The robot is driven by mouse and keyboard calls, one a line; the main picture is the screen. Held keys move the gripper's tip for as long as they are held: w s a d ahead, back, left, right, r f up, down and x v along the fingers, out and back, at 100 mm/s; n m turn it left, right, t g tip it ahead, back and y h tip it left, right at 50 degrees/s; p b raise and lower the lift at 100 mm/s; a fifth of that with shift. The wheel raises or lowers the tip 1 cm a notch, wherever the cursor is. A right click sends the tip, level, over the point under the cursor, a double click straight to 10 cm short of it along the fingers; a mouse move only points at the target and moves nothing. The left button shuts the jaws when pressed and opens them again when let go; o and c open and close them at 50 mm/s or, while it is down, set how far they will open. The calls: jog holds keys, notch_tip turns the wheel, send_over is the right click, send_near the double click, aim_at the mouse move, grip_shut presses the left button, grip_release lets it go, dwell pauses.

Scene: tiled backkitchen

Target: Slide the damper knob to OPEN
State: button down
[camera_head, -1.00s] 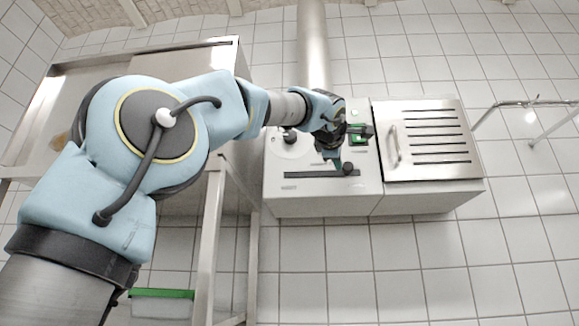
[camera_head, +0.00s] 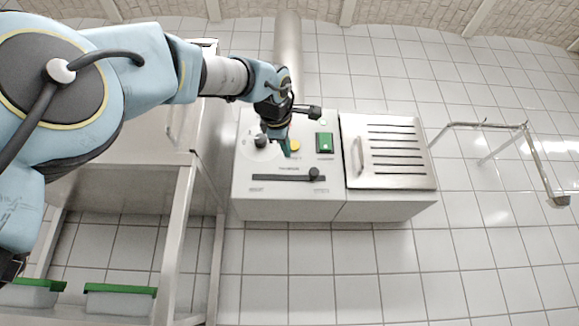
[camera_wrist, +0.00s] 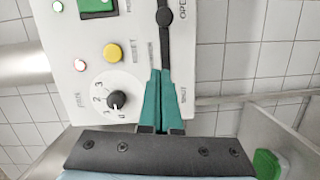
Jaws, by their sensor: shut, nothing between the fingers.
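The damper knob (camera_head: 314,174) is round and black and sits in a dark slot (camera_head: 275,178), near its right end in the head view, with a little slot beyond it. In the wrist view the knob (camera_wrist: 165,15) is at the top, beside the OPEN label (camera_wrist: 181,5); the SHUT label (camera_wrist: 184,95) is lower down. My gripper (camera_head: 287,153) is shut and empty, behind the slot and left of the knob, apart from it. In the wrist view its green fingers (camera_wrist: 160,72) point toward the knob and hide the slot's SHUT end.
The panel also carries a dial (camera_wrist: 117,99), a yellow RESET button (camera_wrist: 112,53) and a green switch (camera_head: 324,142). A slotted lid with a handle (camera_head: 385,152) is to the right. A steel table (camera_head: 125,180) stands left. The floor in front is clear.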

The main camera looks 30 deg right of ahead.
jog(key=shift+v, duration=1)
